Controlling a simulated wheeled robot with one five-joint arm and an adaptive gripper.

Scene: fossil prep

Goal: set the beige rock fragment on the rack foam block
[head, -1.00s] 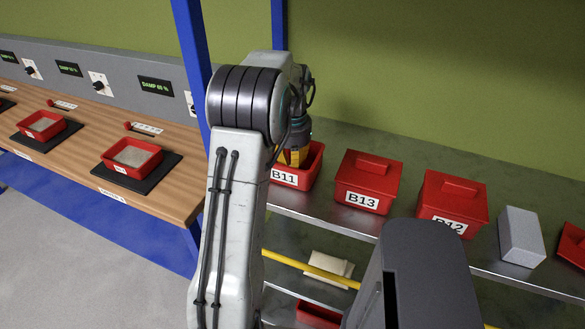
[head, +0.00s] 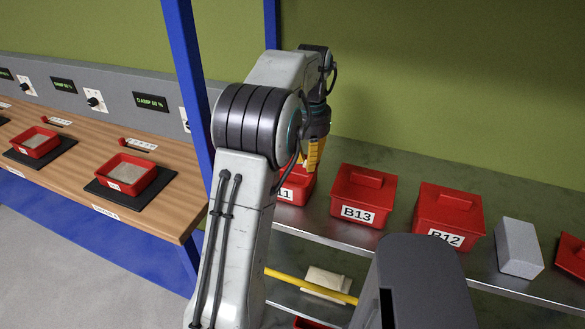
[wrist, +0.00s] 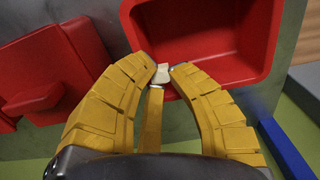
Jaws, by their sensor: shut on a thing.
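A small beige rock fragment (wrist: 162,74) is pinched between the yellow fingertips of my gripper (wrist: 162,70) in the wrist view. In the head view, my gripper (head: 312,163) is just above the open red bin B11 (head: 299,187), over its right side. The fragment cannot be made out there. A grey block (head: 518,248), which looks like the rack foam block, stands on the metal shelf at the right, well away from my gripper. Its visible top is bare.
Lidded red bins B13 (head: 362,195) and B12 (head: 447,217) stand between my gripper and the grey block. Another red bin (head: 572,255) is at the right edge. A blue post (head: 187,60) rises left of my arm. A pale object (head: 327,283) lies on a lower shelf.

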